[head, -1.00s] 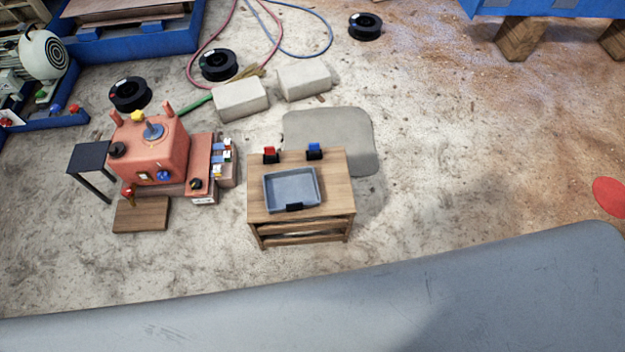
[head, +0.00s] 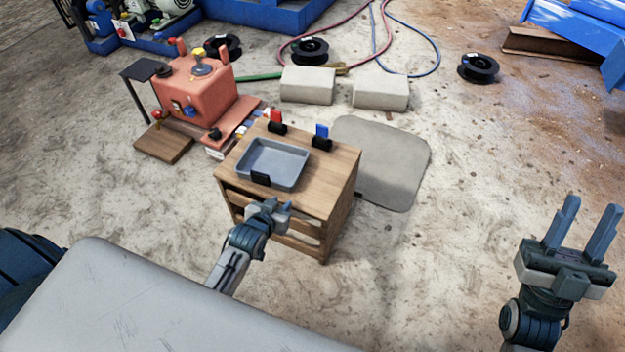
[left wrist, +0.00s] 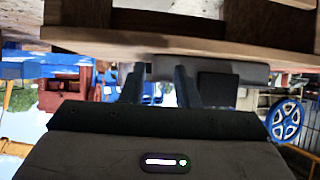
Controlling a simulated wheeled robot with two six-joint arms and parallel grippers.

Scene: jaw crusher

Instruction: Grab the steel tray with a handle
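The steel tray (head: 275,163) is a shallow grey rectangular pan, flat on a wooden table (head: 326,185). Its black handle (head: 261,179) is on the near side. My left gripper (head: 278,204) is at the table's near edge, just in front of the handle and a little right of it, apart from it. In the left wrist view the two fingers (left wrist: 158,80) are apart with nothing between them. The dark handle (left wrist: 217,86) shows beside one finger, and the scene looks upside down. My right gripper (head: 592,208) is open and empty at the far right.
A red clip (head: 277,122) and a blue clip (head: 321,137) stand on black bases behind the tray. The red jaw crusher (head: 195,95) is at the left. Pale blocks (head: 307,84), black spools (head: 478,68) and a grey mat (head: 385,160) lie beyond.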

